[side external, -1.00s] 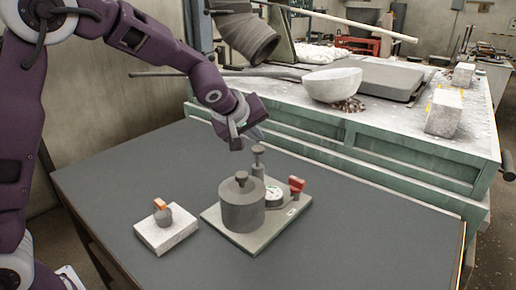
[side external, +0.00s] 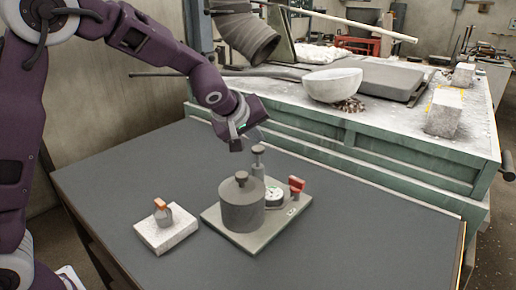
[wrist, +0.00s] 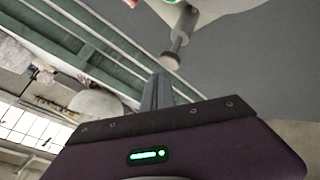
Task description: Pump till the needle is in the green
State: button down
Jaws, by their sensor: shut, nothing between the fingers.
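My gripper (side external: 236,146) is shut and empty, just up and left of the pump's round knob (side external: 258,150) in the side view, apart from it. In the wrist view my closed fingers (wrist: 159,90) point toward the knob (wrist: 169,61) and its grey rod (wrist: 181,28). The pump's grey barrel (side external: 258,170) stands upright behind a wide dark cylinder (side external: 238,212) with a knob on top. The white round gauge (side external: 274,197) sits to the right and shows some green. Its needle is too small to read. A red handle (side external: 297,184) stands beside the gauge.
The parts stand on a flat base plate (side external: 248,241) on the dark table (side external: 330,215). To the left, a small grey piece with an orange top (side external: 161,210) sits on a pale block (side external: 152,240). A green bench (side external: 400,160) with a bowl (side external: 332,85) stands behind.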

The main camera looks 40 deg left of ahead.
aim_at(256, 150)
jog(key=shift+f, duration=0.35)
jog(key=shift+f, duration=1.85)
dwell(1.2)
jog(key=shift+r, duration=2.3)
jog(key=shift+r, duration=2.5)
